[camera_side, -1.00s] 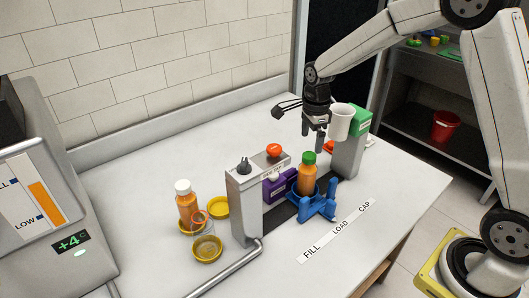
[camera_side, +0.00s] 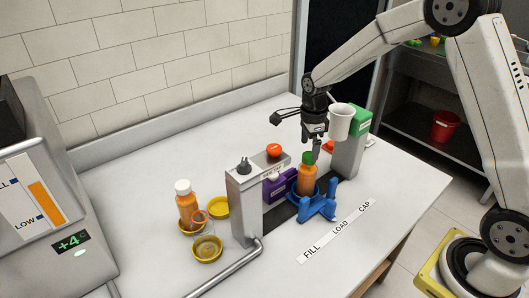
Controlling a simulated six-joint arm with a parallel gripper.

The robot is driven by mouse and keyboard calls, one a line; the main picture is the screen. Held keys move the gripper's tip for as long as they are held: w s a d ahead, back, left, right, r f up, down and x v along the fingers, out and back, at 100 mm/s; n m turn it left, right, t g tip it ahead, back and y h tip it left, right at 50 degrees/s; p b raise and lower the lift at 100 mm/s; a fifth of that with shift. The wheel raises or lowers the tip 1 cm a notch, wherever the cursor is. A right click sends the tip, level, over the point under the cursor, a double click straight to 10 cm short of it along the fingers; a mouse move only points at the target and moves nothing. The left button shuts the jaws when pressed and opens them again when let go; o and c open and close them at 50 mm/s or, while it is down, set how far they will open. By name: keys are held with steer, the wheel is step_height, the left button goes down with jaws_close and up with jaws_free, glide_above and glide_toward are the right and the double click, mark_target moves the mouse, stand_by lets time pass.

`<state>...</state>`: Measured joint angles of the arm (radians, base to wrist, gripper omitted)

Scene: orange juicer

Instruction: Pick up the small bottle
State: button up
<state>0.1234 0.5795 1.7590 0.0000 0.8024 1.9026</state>
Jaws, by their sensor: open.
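A small orange bottle with a green cap (camera_side: 307,178) stands upright in a blue holder (camera_side: 318,208) near the middle of the table. A second orange bottle with a white cap (camera_side: 187,206) stands at the left, by a yellow ring dish. The frames do not show which of the two is the task's small bottle. My gripper (camera_side: 312,150) points down just above the green cap, with its jaws open. Its fingers partly overlap the cap in the picture, and I cannot tell whether they touch it.
A grey dispenser post (camera_side: 246,206) with a pipe stands left of the blue holder. A purple block (camera_side: 278,187) is behind it. A green-topped post (camera_side: 350,148) and a white cup (camera_side: 341,122) are close to my gripper's right.

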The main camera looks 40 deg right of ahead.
mark_target(309, 155)
steer(key=shift+d+f, duration=0.1)
steer(key=shift+f, duration=2.4)
jaws_close()
